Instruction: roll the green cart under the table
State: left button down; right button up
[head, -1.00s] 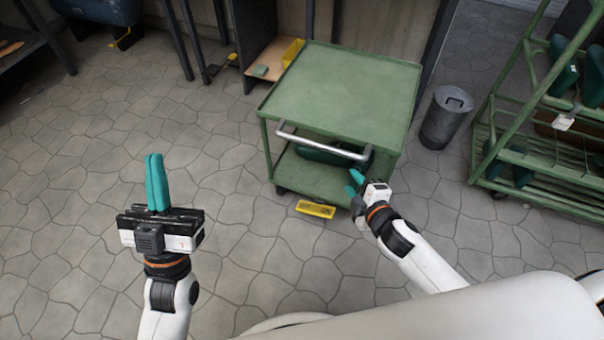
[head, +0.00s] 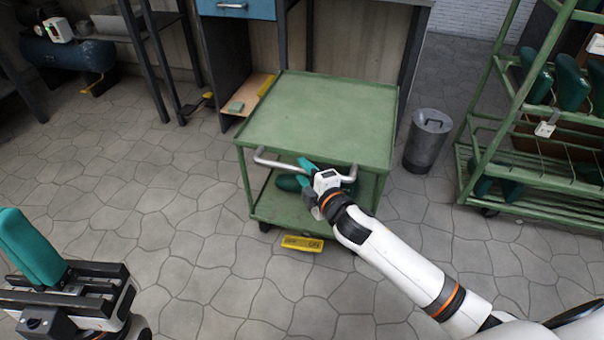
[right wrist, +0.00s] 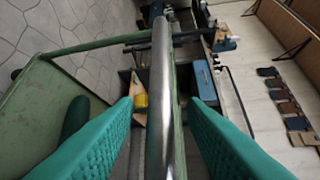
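The green cart (head: 320,118) stands on the stone floor just in front of the table (head: 222,62), which has a blue drawer; only the table's lower part shows. The cart's top is empty, and a dark green item lies on its lower shelf. My right gripper (head: 306,178) is at the cart's grey handle (head: 275,163). In the right wrist view, the handle (right wrist: 161,90) runs between the two teal fingers of the open gripper (right wrist: 160,104), with gaps on both sides. My left gripper (head: 32,248) is off to the lower left, empty, its fingers together.
A grey bin (head: 428,140) stands right of the cart, near the table's right leg. A green rack (head: 478,165) is farther right. A yellow object (head: 302,243) lies by the cart's near side. A wooden board (head: 250,94) is left of the cart. Floor to the left is clear.

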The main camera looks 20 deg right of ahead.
jog(key=shift+x, duration=0.85)
grip_shut()
